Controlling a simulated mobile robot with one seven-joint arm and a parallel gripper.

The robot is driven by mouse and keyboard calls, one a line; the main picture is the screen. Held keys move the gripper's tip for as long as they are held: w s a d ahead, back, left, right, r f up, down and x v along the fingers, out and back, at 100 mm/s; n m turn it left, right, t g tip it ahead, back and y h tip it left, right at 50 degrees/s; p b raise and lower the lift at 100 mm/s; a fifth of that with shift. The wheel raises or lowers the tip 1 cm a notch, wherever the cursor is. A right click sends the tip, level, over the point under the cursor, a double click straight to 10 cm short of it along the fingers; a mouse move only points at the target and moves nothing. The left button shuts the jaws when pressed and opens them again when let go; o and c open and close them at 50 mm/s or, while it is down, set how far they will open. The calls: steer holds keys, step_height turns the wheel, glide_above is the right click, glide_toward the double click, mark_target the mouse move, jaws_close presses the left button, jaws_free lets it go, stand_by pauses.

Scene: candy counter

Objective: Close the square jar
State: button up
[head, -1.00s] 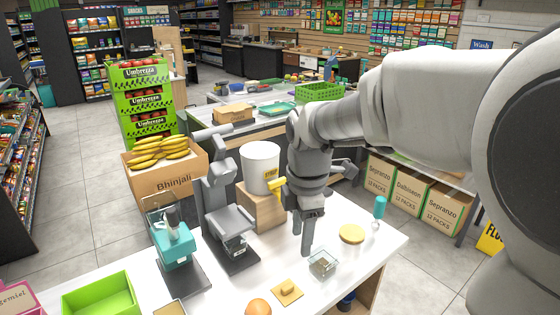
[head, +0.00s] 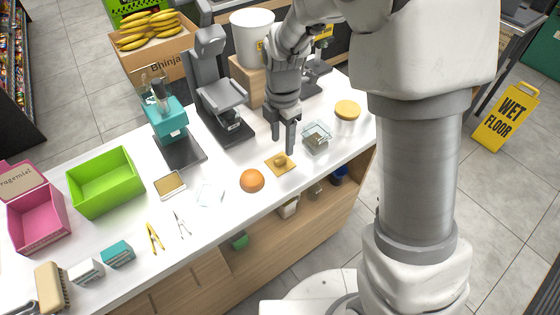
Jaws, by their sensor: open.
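The square jar (head: 315,141) is a small clear glass box with dark contents, standing open-topped on the white counter. A flat square wooden lid (head: 271,167) with a round knob (head: 281,159) lies on the counter just left of and nearer than the jar. My gripper (head: 283,149) points down, open and empty, with its fingertips just above or behind the knob. I cannot tell whether they touch it.
An orange (head: 252,180) lies left of the wooden lid. A grey machine (head: 222,95) and a white bucket (head: 254,40) stand behind. The counter's front edge is close.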

mark_target(280, 158)
steer(key=shift+a+f, duration=0.15)
steer(key=shift+f, duration=1.35)
steer(key=shift+a+f, duration=0.1)
steer(key=shift+f, duration=1.4)
jaws_close()
